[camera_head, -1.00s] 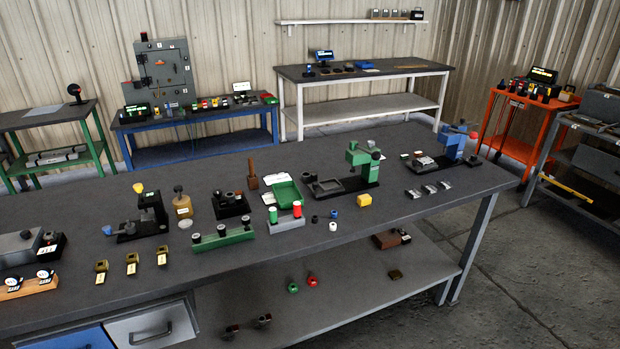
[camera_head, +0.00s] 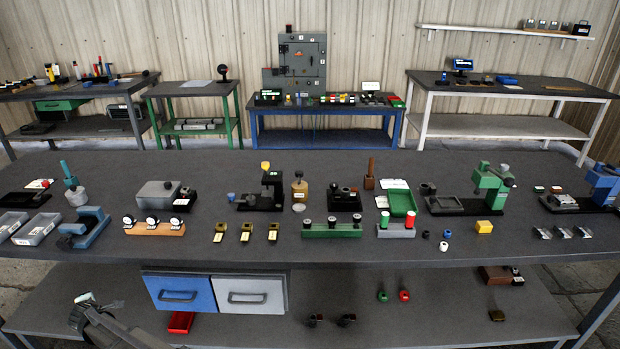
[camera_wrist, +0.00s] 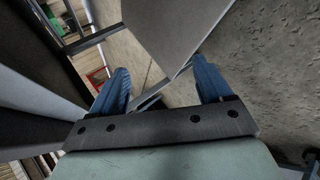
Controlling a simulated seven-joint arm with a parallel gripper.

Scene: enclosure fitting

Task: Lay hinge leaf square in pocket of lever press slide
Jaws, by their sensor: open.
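Small silver metal pieces (camera_head: 563,233) lie in a row at the right front of the bench in the head view. Small brass-coloured pieces (camera_head: 246,232) with pale labels lie left of centre. I cannot tell which of these is the hinge leaf. Several presses stand behind: a blue press (camera_head: 604,184) at the right edge, partly cut off, a green press (camera_head: 491,186), and a black press with a yellow knob (camera_head: 271,186). Which has the slide pocket is unclear. My gripper (camera_wrist: 160,76) shows in the wrist view, blue fingers apart, nothing between them, away from the bench-top objects.
Blue and grey drawers (camera_head: 179,293) hang below. The bench's front strip is mostly clear.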

